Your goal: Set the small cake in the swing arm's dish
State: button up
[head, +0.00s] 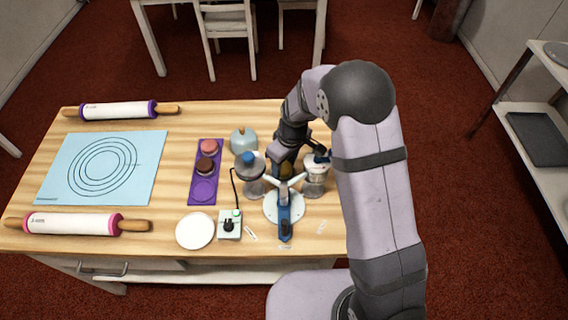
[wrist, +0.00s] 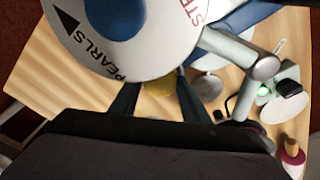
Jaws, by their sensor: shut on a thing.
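The small cake, a yellow-brown piece (head: 287,170), is between the fingers of my gripper (head: 285,160), which is shut on it. In the wrist view the cake (wrist: 158,84) shows partly between the two dark fingers (wrist: 155,98), below a large white lid. The stand has a white round base (head: 271,207), a blue upright part (head: 284,222) and pale arms. The cake is just behind the arms' meeting point. I cannot tell which part is the swing arm's dish; a grey round piece (wrist: 207,86) shows right of the fingers. Contact below the cake is hidden.
Two dispensers (head: 250,178) (head: 316,180) flank my gripper closely. The purple tray (head: 203,192) holds a pink and a brown cake. A teal pot (head: 243,141), a control box (head: 229,229) with a cable and a white plate (head: 195,231) stand nearby. The blue mat (head: 60,170) lies left.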

aim_at(288, 171)
jog(key=shift+f, duration=0.1)
jog(key=shift+f, duration=0.15)
jog(key=o, duration=1.1)
notch_tip(288, 171, up, 12)
jog(key=s+d+b, duration=0.1)
jog(key=b, duration=0.1)
jog(key=shift+r, duration=0.2)
jog(key=shift+s+d, duration=0.1)
